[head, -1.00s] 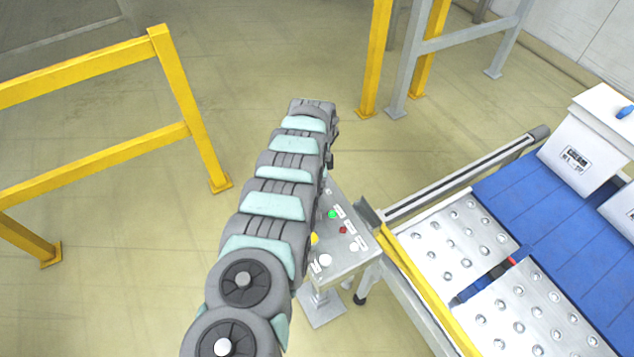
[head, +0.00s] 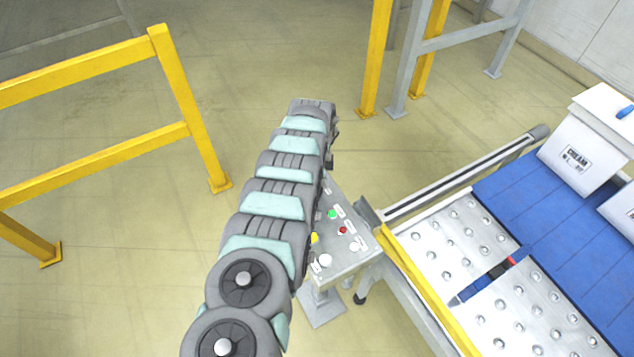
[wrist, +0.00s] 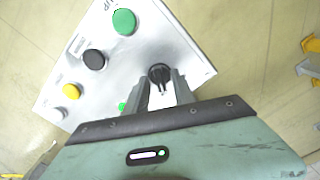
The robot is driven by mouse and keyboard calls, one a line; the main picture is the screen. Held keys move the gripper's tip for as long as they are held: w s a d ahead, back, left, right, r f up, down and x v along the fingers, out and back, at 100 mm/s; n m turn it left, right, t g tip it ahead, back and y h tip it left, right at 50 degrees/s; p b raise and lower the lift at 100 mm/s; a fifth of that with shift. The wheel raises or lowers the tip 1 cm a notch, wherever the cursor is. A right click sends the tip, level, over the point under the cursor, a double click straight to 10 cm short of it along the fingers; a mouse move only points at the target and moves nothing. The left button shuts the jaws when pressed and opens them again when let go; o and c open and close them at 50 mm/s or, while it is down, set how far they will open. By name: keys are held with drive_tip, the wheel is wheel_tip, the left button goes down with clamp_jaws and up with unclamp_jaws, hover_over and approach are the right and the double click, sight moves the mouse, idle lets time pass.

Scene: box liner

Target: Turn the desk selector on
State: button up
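The desk selector is a black round knob (wrist: 160,73) with a narrow raised handle, on the light control panel (wrist: 112,65) in the wrist view. My gripper (wrist: 163,87) is right at the knob, its two grey fingers on either side of the handle. White panel shows between the fingers beside the handle, so they look open and not clamped on it. In the head view, the sloped desk panel (head: 345,250) stands right of my arm, which hides the selector and my gripper there.
Close to the knob are a green button (wrist: 124,22), a black button (wrist: 94,60) and a yellow button (wrist: 72,91). A conveyor with a ball-transfer plate (head: 440,255) and white boxes stands right of the desk. Yellow rails (head: 90,70) stand at left.

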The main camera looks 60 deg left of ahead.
drive_tip(key=shift+r, duration=0.1)
wheel_tip(320, 180, up, 11)
drive_tip(key=shift+b, duration=0.3)
idle(0.5)
drive_tip(key=shift+f, duration=0.25)
